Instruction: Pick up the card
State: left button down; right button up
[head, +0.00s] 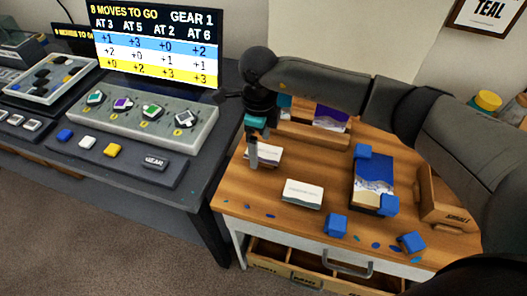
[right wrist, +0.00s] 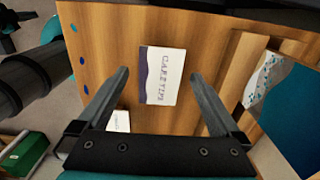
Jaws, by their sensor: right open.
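A white card (head: 267,154) with a dark strip along one edge lies on the wooden table, toward its left side. In the right wrist view the card (right wrist: 166,76) lies between and beyond my fingertips, with printed letters on it. My right gripper (head: 253,160) is open, pointing down at the card and hiding part of it in the head view. In the right wrist view the gripper (right wrist: 160,80) has nothing between its fingers. A second white card (head: 302,193) lies nearer the front, partly hidden by a finger in the wrist view (right wrist: 119,121). My left gripper is not in view.
A blue-and-white picture panel (head: 372,178) lies to the right, with blue cubes (head: 336,224) around it. A wooden holder (head: 312,133) stands at the back, a small wooden box (head: 443,203) at the right. A grey console (head: 150,122) is on the dark desk at left.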

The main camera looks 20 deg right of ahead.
jog(key=shift+f, duration=0.25)
dwell(0.3)
jog(key=c, duration=1)
jog(key=shift+o, duration=0.2)
jog(key=shift+r, duration=0.2)
